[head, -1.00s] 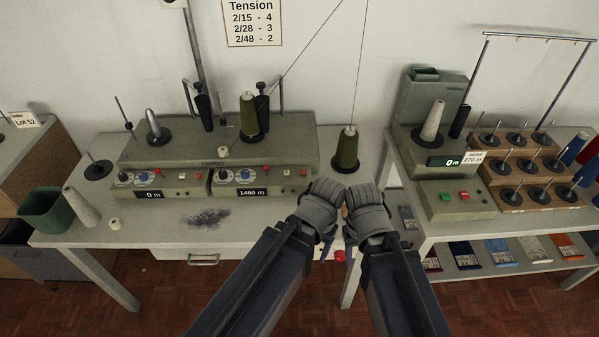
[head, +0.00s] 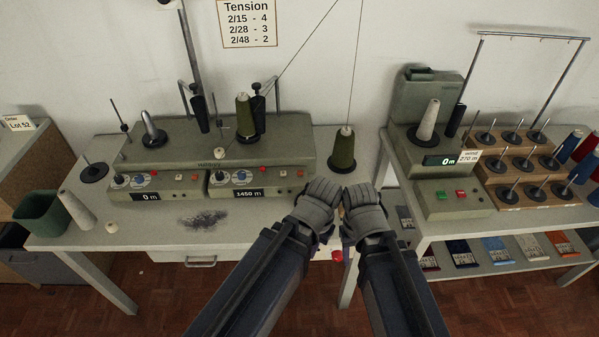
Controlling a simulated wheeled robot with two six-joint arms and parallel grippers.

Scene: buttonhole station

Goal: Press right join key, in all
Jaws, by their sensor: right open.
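A grey-green double winder (head: 220,150) stands on the left table. Its right panel (head: 258,182) has a dark dial, a blue dial, a red button (head: 264,170) and small keys; the display (head: 249,194) reads 1450 m. The key labels are too small to read, so I cannot tell which is the join key. My left gripper (head: 318,205) and right gripper (head: 364,212) are side by side in front of the table's right end, apart from the panel. The wrists hide the fingertips. The right gripper is open; the left one's jaws cannot be made out.
A green yarn cone (head: 342,150) stands right of the winder, with another green cone (head: 244,118) on top. Grey lint (head: 203,219) lies on the tabletop (head: 150,238). A second machine (head: 450,195) and spool rack (head: 530,190) stand at right. A green bin (head: 40,214) is at left.

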